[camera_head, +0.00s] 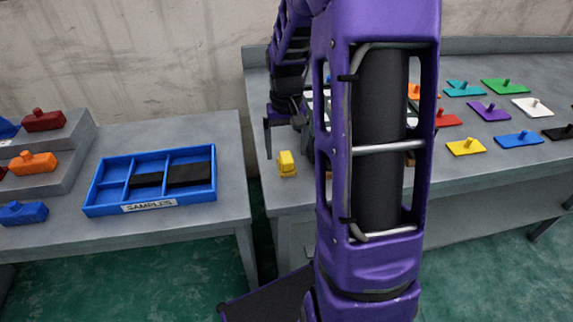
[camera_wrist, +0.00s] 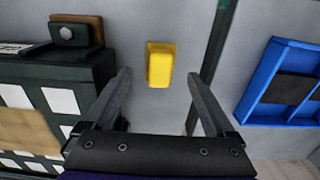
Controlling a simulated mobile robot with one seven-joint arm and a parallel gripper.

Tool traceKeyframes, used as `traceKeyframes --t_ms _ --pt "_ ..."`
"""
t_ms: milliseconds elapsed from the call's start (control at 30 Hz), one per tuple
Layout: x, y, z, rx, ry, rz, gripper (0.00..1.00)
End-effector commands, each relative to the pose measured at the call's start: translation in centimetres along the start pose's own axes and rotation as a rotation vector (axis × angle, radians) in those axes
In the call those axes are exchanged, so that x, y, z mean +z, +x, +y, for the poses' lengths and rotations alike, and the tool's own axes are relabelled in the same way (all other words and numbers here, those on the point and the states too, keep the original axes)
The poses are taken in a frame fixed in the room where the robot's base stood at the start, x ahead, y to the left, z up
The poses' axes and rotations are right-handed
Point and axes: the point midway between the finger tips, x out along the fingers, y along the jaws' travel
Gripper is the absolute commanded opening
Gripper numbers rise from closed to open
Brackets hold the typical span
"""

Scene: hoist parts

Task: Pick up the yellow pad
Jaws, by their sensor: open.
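A small yellow block-like pad (camera_head: 286,163) lies near the left end of the right-hand grey table. It also shows in the wrist view (camera_wrist: 160,65), upper middle, on the grey surface. My gripper (camera_head: 287,148) is over that table end, close to the yellow pad. In the wrist view, the fingers of my gripper (camera_wrist: 159,76) are apart and empty, and the pad appears between and just beyond their tips. A separate flat yellow plate with a knob (camera_head: 466,147) lies farther right on the same table.
A blue tray labelled SAMPLES (camera_head: 131,209), holding black pieces, sits on the left table. Grey steps (camera_head: 70,165) with coloured knobbed blocks stand left of it. Several coloured plates lie on the right. In the wrist view, a dark box with white squares (camera_wrist: 60,95) is left of my gripper.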

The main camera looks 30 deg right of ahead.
Motion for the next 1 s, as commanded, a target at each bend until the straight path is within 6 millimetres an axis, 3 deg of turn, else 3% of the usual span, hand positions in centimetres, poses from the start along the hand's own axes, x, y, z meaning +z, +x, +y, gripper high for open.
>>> traceKeyframes --t_ms 33,200,500,1000 --pt "0.1 1.2 0.0 0.0 0.0 -0.003 0.9" --pt "0.2 3.2 0.0 0.0 0.002 -0.002 0.9" --pt "0.1 3.5 0.0 0.0 0.001 0.001 0.88" --pt "0.1 3.5 0.0 0.0 0.001 0.001 0.0"
